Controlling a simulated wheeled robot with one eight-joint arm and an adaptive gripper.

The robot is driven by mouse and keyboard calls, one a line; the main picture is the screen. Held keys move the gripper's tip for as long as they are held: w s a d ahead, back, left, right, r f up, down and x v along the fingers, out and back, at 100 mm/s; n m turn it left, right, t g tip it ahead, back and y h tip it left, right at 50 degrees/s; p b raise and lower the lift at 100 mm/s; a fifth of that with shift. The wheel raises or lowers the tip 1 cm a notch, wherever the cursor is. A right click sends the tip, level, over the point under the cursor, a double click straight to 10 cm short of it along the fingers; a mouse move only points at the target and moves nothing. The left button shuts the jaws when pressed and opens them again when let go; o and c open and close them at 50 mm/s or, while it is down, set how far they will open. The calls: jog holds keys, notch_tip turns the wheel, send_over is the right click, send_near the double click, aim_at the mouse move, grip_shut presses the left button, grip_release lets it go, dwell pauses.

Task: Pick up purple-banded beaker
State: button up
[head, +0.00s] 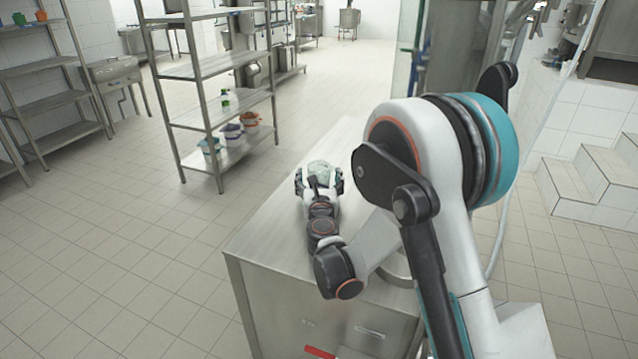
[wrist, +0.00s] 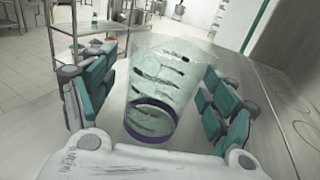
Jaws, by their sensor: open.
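The purple-banded beaker (wrist: 163,85) is clear, with dark marks on its wall and a purple band round its base. In the wrist view it stands between the two teal-padded fingers of my gripper (wrist: 158,105), with a visible gap on each side. My gripper is open around it. In the head view my gripper (head: 320,180) is low over the metal counter (head: 272,232), and the pale top of the beaker (head: 322,169) shows between the fingers. The beaker's lower part is hidden there by my gripper.
A metal shelf rack (head: 205,120) stands left of the counter, holding a green-labelled bottle (head: 225,99) and several coloured buckets. White tiled steps (head: 585,185) are at the right. The counter's left front part is bare, and the tiled floor left of it is open.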

jog(key=shift+w, duration=0.1)
jog(key=shift+c, duration=0.3)
jog(key=c, duration=1)
jog(key=shift+r, duration=0.1)
